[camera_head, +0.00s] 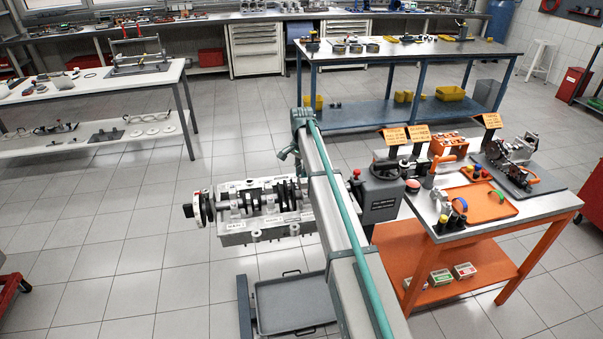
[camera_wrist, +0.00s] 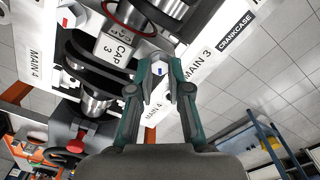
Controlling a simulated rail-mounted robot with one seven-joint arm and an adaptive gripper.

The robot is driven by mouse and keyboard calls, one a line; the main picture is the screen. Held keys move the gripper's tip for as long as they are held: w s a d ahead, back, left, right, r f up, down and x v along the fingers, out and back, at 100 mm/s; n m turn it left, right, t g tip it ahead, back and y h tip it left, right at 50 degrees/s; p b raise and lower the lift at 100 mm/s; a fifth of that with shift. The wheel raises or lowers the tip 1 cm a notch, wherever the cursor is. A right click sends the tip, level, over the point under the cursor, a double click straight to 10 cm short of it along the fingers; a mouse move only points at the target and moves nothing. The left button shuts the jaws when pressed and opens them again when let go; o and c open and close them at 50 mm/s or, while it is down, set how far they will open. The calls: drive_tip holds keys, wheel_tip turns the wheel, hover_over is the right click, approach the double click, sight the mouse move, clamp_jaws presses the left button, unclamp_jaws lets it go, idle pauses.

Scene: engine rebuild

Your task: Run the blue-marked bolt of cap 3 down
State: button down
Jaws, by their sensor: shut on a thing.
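In the wrist view the white label CAP 3 (camera_wrist: 114,49) marks the cap beside the crankshaft. Next to it is a pale bolt head with a small blue mark (camera_wrist: 159,71). My gripper (camera_wrist: 160,76) has its two fingers closed around that bolt head, one on each side. The bolt's shank and its seat are hidden, so I cannot tell how deep it sits. In the head view the crankcase (camera_head: 262,232) with the dark crankshaft (camera_head: 243,203) stands left of my arm.
The labels MAIN 3 (camera_wrist: 199,64) and MAIN 4 show on the crankcase in the wrist view. Crankshaft webs lie close to my fingers. In the head view an orange-framed bench (camera_head: 545,203) stands right, and a grey tray (camera_head: 291,303) sits low below the crankcase.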

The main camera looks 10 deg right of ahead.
drive_tip(key=m, duration=0.6)
drive_tip(key=shift+r+m, duration=0.2)
drive_tip(key=shift+m, duration=0.2)
drive_tip(key=shift+w, duration=0.1)
drive_tip(key=c, duration=1.4)
unclamp_jaws()
wheel_tip(320, 180, up, 12)
drive_tip(key=shift+f, duration=0.1)
